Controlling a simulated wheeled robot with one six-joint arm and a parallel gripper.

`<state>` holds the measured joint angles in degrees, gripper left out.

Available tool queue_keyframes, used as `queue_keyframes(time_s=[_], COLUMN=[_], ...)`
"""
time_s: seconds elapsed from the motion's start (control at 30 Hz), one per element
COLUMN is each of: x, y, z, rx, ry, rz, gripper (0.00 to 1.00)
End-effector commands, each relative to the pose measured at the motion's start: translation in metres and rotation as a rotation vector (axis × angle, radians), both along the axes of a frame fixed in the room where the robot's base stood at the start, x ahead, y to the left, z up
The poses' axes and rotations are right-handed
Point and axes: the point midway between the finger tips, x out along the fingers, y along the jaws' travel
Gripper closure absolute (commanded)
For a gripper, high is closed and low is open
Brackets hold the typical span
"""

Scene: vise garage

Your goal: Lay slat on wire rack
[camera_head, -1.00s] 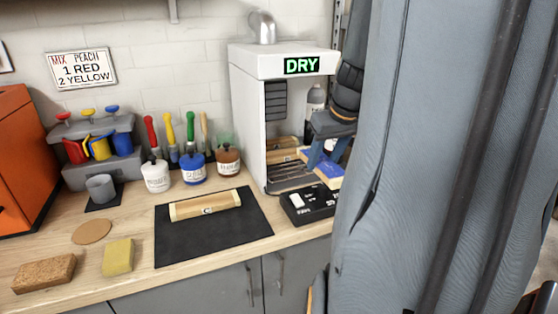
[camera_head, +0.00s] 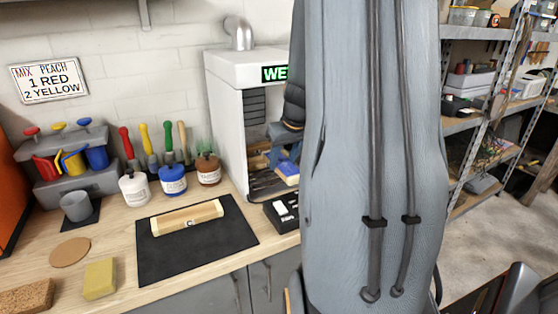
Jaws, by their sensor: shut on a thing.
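My gripper (camera_head: 284,156) is inside the open front of the white cabinet (camera_head: 226,130), partly hidden by my own arm. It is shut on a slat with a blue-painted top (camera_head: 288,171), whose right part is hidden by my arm. The dark wire rack (camera_head: 264,186) is low in the cabinet, below and left of the held slat. I cannot tell whether the slat touches it. A wooden piece (camera_head: 257,161) shows behind in the cabinet. Another bare slat marked C (camera_head: 187,218) lies on the black mat (camera_head: 200,249).
A black switch box (camera_head: 284,213) stands before the cabinet. Lidded jars (camera_head: 172,181), brushes and a grey cup (camera_head: 76,206) stand left. A yellow sponge (camera_head: 100,279) lies in front. The cabinet's sign (camera_head: 275,73) shows "WE", the rest hidden.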

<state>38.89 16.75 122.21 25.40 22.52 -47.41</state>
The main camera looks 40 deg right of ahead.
Motion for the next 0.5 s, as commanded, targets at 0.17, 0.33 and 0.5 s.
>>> queue_keyframes(time_s=[0.17,0.33,0.5], x=[0.013,0.027,0.032], y=[-0.003,-0.006,-0.008], z=[-0.007,-0.019,-0.024], rx=[0.0,0.002,-0.001], ry=[0.001,0.001,-0.001], rz=[0.0,-0.001,-0.001], gripper=[0.87,0.87,0.87])
